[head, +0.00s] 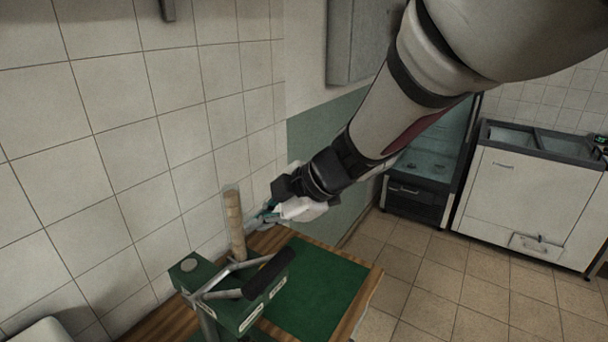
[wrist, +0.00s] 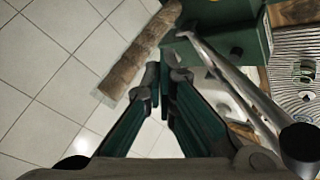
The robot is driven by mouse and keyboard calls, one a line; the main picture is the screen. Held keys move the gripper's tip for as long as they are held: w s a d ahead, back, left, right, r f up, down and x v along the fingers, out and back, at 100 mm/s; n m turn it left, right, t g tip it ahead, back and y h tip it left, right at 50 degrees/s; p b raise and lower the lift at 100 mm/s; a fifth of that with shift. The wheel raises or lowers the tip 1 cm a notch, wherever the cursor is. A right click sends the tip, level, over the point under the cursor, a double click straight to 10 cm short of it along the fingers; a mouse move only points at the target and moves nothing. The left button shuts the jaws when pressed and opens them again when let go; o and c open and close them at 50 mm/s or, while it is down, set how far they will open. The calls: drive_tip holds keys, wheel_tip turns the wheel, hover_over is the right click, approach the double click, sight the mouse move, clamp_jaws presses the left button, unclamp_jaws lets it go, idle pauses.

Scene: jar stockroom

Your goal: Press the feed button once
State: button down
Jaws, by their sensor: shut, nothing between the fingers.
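A green machine (head: 240,305) stands on the wooden bench; part of it shows at the top of the wrist view (wrist: 240,50). A pale round disc (head: 189,264) lies on its top at the left; it looks like a button, but I cannot read a label. A clear upright tube (head: 234,222) with a stack of brown pieces rises from the machine; it also shows in the wrist view (wrist: 145,55). My gripper (head: 252,222) is shut and empty beside the tube, above the machine. Its fingertips (wrist: 166,76) appear close to the tube; I cannot tell whether they touch.
A metal lever with a black handle (head: 268,275) crosses the machine's front, close below my gripper. A green mat (head: 325,285) lies bare on the bench (head: 375,278). The tiled wall (head: 160,150) is close behind the tube.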

drive_tip(key=shift+w+f+b, duration=0.1)
drive_tip(key=shift+f+b, duration=2.95)
drive_tip(key=shift+f, duration=0.5)
drive_tip(key=shift+f+b, duration=0.4)
drive_tip(key=shift+f, duration=0.45)
drive_tip(key=shift+f, duration=0.15)
drive_tip(key=shift+f, duration=0.25)
drive_tip(key=shift+f+b, duration=0.4)
drive_tip(key=shift+f, duration=0.15)
drive_tip(key=shift+r, duration=0.1)
drive_tip(key=shift+r+p, duration=0.9)
drive_tip(key=shift+p, duration=0.1)
drive_tip(key=shift+r+p, duration=2.3)
drive_tip(key=shift+r, duration=0.2)
